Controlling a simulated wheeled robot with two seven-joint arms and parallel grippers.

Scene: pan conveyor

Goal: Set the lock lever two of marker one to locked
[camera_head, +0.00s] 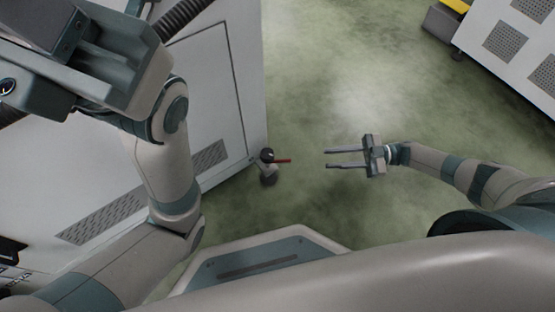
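My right gripper (327,159) is open and empty.
The green floor (340,90) is open between the white cabinet and another grey machine (510,45) with vent panels at the upper right. A dark hose (183,15) runs along the cabinet's top left. My own base fills the bottom.

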